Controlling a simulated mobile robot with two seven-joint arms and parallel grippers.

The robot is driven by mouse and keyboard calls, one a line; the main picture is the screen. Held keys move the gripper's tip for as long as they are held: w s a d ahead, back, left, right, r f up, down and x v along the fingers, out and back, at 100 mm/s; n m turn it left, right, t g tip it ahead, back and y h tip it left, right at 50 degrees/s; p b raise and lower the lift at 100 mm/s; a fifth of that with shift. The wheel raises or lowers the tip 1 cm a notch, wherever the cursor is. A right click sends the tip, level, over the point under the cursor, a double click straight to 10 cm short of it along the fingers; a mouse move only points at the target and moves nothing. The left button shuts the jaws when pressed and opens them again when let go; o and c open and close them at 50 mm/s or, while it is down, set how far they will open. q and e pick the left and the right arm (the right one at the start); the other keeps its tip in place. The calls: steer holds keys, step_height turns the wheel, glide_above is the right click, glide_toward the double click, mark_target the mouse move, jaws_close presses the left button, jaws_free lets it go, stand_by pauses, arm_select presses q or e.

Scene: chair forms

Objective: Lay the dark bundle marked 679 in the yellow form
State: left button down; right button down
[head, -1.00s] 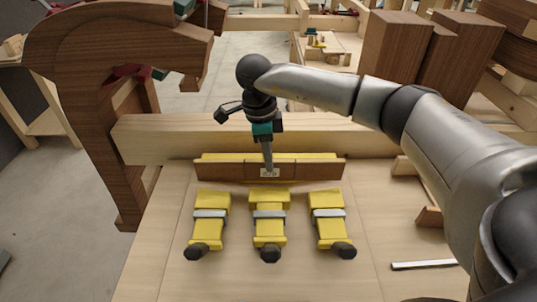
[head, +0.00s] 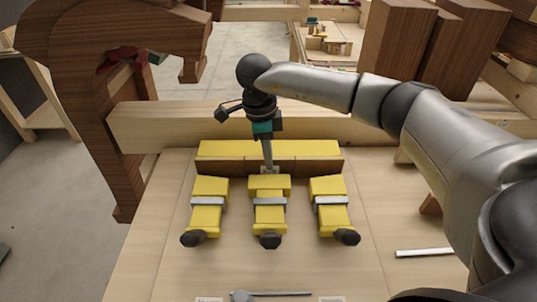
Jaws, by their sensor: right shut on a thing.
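The dark bundle (head: 315,167) is a long brown strip lying crosswise, with a pale label at its middle mostly hidden, its number unreadable now. The yellow form has a long yellow back block (head: 220,149) behind the bundle and three yellow clamps (head: 269,212) with grey bands and black knobs in front. The bundle sits low between block and clamps; I cannot tell whether it rests on the bottom. My right gripper (head: 267,165) points down from above, shut on the bundle at its middle. My left gripper is not in view.
A thick pale beam (head: 180,125) runs behind the form. A large curved dark wooden piece (head: 75,90) stands at the left, and tall dark blocks (head: 395,45) stand at the back right. A metal strip (head: 425,252) lies at the right of the pale table (head: 150,250).

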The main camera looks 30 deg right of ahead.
steer(key=shift+f, duration=0.3)
steer(key=c, duration=0.7)
jaws_free()
steer(key=shift+c, duration=0.2)
